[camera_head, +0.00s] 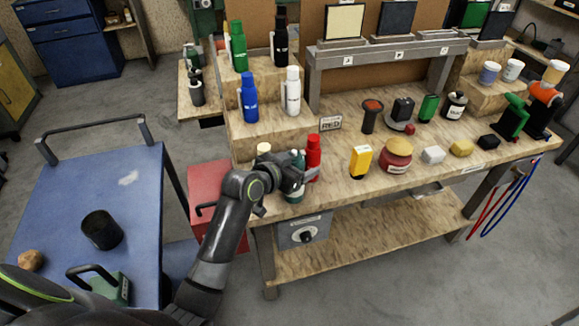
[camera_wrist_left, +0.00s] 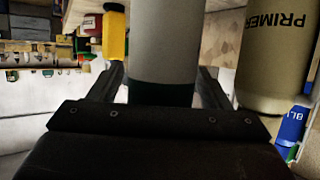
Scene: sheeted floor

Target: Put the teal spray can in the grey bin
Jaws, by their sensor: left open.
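The teal spray can (camera_head: 295,193) stands upright at the near left corner of the wooden workbench, partly hidden by my left gripper (camera_head: 296,178). In the left wrist view a greyish can body (camera_wrist_left: 164,45) with a dark lower band stands between the two spread fingers of my left gripper (camera_wrist_left: 160,88). The fingers are open, one on each side of it; I cannot tell whether they touch it. A dark grey round bin (camera_head: 102,230) stands on the blue cart at the left, its mouth upward. My right gripper is not in view.
A red can (camera_head: 313,158) stands close behind my left gripper. A tan PRIMER can (camera_wrist_left: 272,50) stands close beside it. The blue cart (camera_head: 60,205) also carries a green handled object (camera_head: 108,286).

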